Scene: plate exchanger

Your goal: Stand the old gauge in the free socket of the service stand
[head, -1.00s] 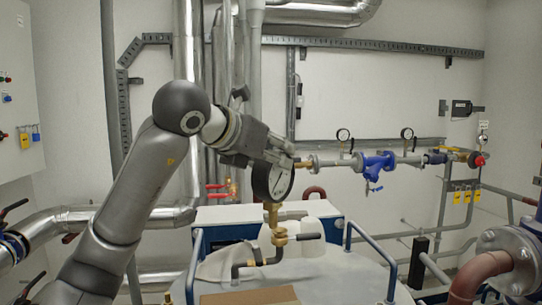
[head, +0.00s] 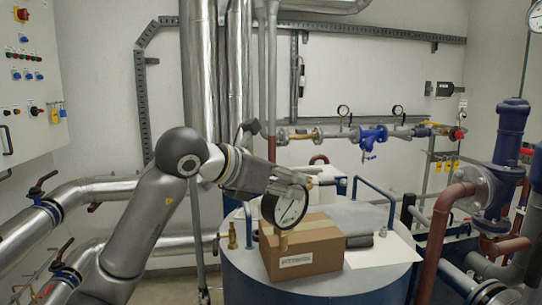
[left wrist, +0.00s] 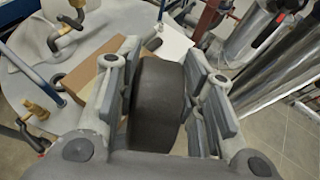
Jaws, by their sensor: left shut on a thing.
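The old gauge (head: 291,207) has a round white dial, a black rim and a short brass stem pointing down. My left gripper (head: 292,182) is shut on it and holds it upright, its stem in front of the cardboard box in the head view. In the left wrist view the dark gauge body (left wrist: 157,100) sits between the two fingers; its dial is turned away there. I cannot make out the service stand or its free socket for sure. My right gripper is not in view.
A cardboard box (head: 322,250) and a white sheet (head: 384,252) lie on the round blue-sided tank top (head: 375,282). Blue handrails (head: 377,200) and a brass fitting (head: 232,238) rise from it. Pipes with valves flank it on both sides.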

